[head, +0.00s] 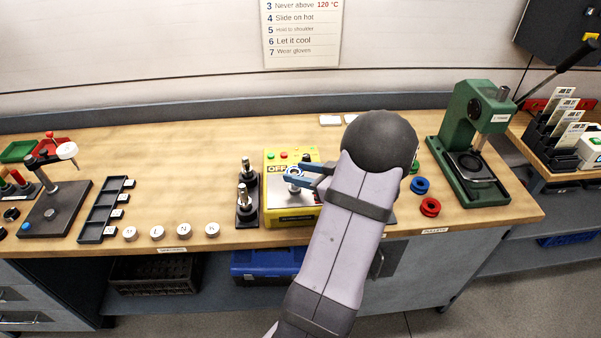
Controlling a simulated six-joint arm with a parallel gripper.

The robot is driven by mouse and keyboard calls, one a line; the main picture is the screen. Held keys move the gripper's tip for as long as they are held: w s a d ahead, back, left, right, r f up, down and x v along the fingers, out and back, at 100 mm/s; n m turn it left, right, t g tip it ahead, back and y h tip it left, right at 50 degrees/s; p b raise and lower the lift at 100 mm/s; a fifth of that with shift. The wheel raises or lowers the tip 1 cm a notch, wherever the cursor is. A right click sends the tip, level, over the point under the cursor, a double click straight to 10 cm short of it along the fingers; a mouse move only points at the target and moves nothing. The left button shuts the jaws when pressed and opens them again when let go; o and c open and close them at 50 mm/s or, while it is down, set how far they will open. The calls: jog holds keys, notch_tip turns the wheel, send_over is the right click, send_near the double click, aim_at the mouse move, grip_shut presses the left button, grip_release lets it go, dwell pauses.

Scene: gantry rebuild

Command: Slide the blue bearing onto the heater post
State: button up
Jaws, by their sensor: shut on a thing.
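My gripper (291,174) reaches in from the right over the yellow heater (291,219). Its blue fingers are shut on a small ring, the bearing (295,170), which looks pale with some blue. The ring is above or at the heater's grey top plate, near its middle. The heater post is not clearly visible there, so I cannot tell whether the ring is around it or only above it. The heater's display reads "OFF", with green and red buttons behind it. My forearm hides the right part of the heater.
A dark stand with two metal posts (247,193) is close to the heater's left. Several round white pieces (184,231) line the front edge. Right of my arm lie a blue pulley (420,186) and a red pulley (430,207), before a green press (465,135).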

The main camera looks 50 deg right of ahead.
aim_at(301, 194)
jog(key=shift+f+b, duration=1.75)
jog(key=shift+f, duration=0.5)
jog(key=o, duration=1.2)
jog(key=shift+s, duration=0.1)
jog(key=shift+b+v, duration=0.85)
jog(key=shift+v, duration=2.75)
